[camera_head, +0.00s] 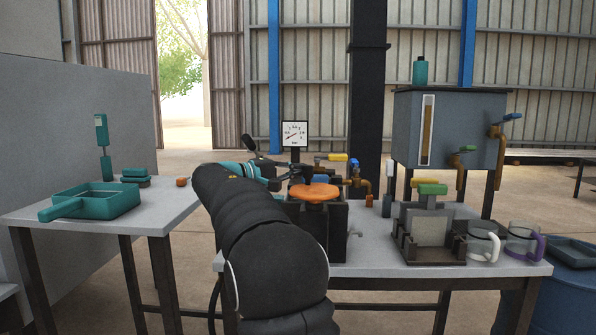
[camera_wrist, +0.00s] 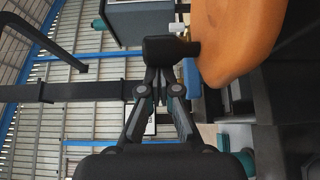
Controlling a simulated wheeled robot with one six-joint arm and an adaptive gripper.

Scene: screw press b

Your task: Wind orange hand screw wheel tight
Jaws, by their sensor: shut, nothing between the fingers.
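The orange hand screw wheel (camera_head: 314,192) lies flat on top of the dark press body (camera_head: 318,222) on the right table. It fills the upper right of the wrist view (camera_wrist: 236,38), partly cut off by the frame edge. My gripper (camera_head: 298,177) is at the wheel's far left edge in the head view, its fingers shut and empty. My arm hides the left part of the press.
A pressure gauge (camera_head: 295,134) stands behind the press. Brass valves with yellow (camera_head: 338,158) and blue handles are close by. A clamp block with a green handle (camera_head: 432,189), two mugs (camera_head: 484,241) and a grey tank (camera_head: 450,128) stand to the right. A teal pan (camera_head: 95,202) is on the left table.

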